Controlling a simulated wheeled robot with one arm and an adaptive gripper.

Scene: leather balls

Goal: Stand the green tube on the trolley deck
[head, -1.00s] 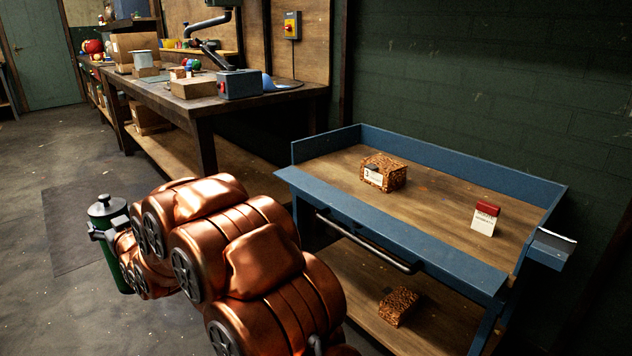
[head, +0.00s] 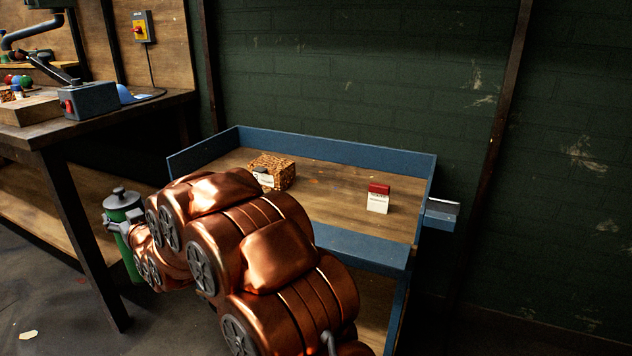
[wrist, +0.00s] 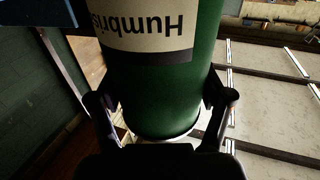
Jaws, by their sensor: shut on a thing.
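The green tube (head: 135,266) has a dark grey lid with a knob and hangs upright at the far end of my copper arm, left of the trolley. My gripper (wrist: 165,108) is shut on it, with one finger on each side in the wrist view. There the green tube (wrist: 150,90) shows a cream label with upside-down lettering. In the head view my arm hides part of the tube. The trolley deck (head: 335,205) is wooden with a raised blue rim at the back and sides. The tube is apart from the deck.
A cork-patterned box (head: 272,172) stands on the deck's left part, and a small red-and-white box (head: 378,198) on its right part. The deck between them is clear. A dark workbench (head: 60,130) stands at left. A dark green brick wall (head: 350,80) is behind the trolley.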

